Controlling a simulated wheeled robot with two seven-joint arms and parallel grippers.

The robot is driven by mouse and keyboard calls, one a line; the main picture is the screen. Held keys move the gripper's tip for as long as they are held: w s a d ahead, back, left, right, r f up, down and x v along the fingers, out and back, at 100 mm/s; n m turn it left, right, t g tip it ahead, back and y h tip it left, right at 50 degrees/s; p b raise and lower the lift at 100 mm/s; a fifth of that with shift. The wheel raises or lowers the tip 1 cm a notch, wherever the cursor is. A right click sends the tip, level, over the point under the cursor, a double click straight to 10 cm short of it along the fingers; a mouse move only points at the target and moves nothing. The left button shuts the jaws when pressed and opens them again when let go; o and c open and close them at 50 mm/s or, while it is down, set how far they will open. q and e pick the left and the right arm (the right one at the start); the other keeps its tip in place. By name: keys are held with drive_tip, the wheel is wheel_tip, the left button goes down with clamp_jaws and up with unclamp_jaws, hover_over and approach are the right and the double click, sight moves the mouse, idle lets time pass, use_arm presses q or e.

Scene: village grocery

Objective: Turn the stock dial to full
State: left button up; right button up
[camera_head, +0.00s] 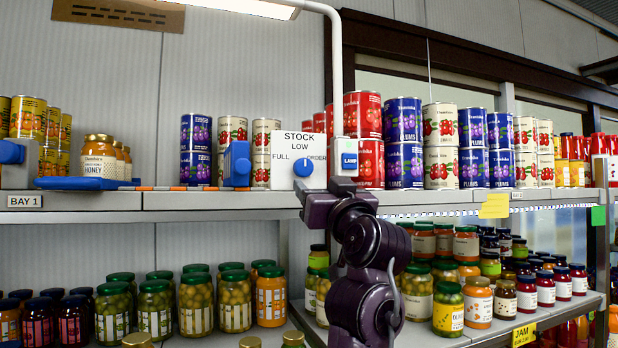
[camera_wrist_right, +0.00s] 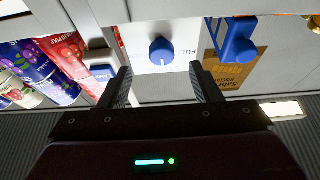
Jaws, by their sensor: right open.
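The stock dial is a round blue knob (camera_head: 303,167) on a white plate (camera_head: 285,146) at the upper shelf's front edge. The plate reads STOCK, with LOW at the top, FULL at left and ORDER at right. The knob's pale mark appears to point up at LOW. In the right wrist view, which is upside down, the knob (camera_wrist_right: 162,51) sits ahead of and between the fingers. My right gripper (camera_wrist_right: 163,85) is open and empty, apart from the knob. In the head view my purple right arm rises just right of the plate. My left gripper is not in view.
A white LAMP box (camera_head: 345,158) stands just right of the dial plate. A blue block (camera_head: 237,165) stands to its left. Cans (camera_head: 403,142) line the upper shelf (camera_head: 240,200); jars (camera_head: 196,302) fill the lower one. A blue tray and honey jar (camera_head: 99,158) are at left.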

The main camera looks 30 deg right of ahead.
sight(305, 171)
drive_tip(key=p+x, duration=0.2)
drive_tip(key=x, duration=0.1)
drive_tip(key=r+p+x, duration=0.1)
drive_tip(key=p+x, duration=0.1)
drive_tip(key=x, duration=0.2)
drive_tip(key=shift+s+a+p, duration=0.2)
drive_tip(key=shift+p, duration=0.15)
drive_tip(key=shift+w+d, duration=0.25)
drive_tip(key=shift+w, duration=0.25)
drive_tip(key=shift+a, duration=0.1)
drive_tip(key=shift+c, duration=1)
drive_tip(key=c, duration=0.8)
drive_tip(key=shift+f, duration=0.1)
